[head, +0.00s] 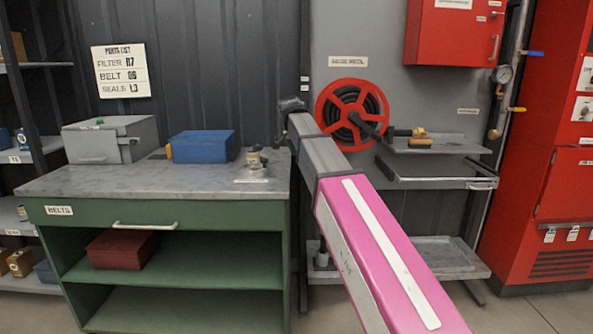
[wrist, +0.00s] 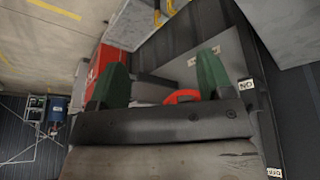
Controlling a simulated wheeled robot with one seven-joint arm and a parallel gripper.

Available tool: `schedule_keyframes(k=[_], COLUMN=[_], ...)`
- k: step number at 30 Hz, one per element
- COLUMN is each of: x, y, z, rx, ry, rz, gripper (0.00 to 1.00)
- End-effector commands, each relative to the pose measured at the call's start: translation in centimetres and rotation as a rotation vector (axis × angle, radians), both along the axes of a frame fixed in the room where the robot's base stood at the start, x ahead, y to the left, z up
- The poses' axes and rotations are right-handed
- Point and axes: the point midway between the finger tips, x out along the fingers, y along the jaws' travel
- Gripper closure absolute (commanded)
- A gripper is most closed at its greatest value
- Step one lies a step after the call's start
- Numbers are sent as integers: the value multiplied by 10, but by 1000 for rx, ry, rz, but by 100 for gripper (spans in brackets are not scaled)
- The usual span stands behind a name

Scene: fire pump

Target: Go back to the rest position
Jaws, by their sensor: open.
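My gripper (wrist: 161,68) shows in the wrist view with its two green fingers spread wide. Nothing is held between them. In the head view my pink and grey arm reaches up from the bottom right to the right end of the green workbench (head: 185,182). The dark end of my arm shows in front of the wall, left of the red hose reel (head: 326,107). I cannot make out the fingers in the head view.
On the bench stand a grey box (head: 92,143), a blue bin (head: 203,147) and a small metal fitting (head: 253,165). A red bin (head: 121,249) sits on the shelf below. A metal rack (head: 440,172) and red cabinet (head: 550,200) stand at right.

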Motion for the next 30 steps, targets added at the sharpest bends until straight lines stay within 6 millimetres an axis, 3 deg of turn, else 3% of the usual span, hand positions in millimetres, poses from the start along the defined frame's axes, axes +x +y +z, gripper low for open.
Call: schedule_keyframes(k=[8, 14, 21, 30], x=[-14, -38, -79, -148], y=[-26, -56, -93, -132], z=[-71, -151, -243, -342], rx=[0, 10, 38, 88], ry=[61, 129, 203, 277], rz=[93, 209, 350, 517], gripper=[27, 27, 27, 27])
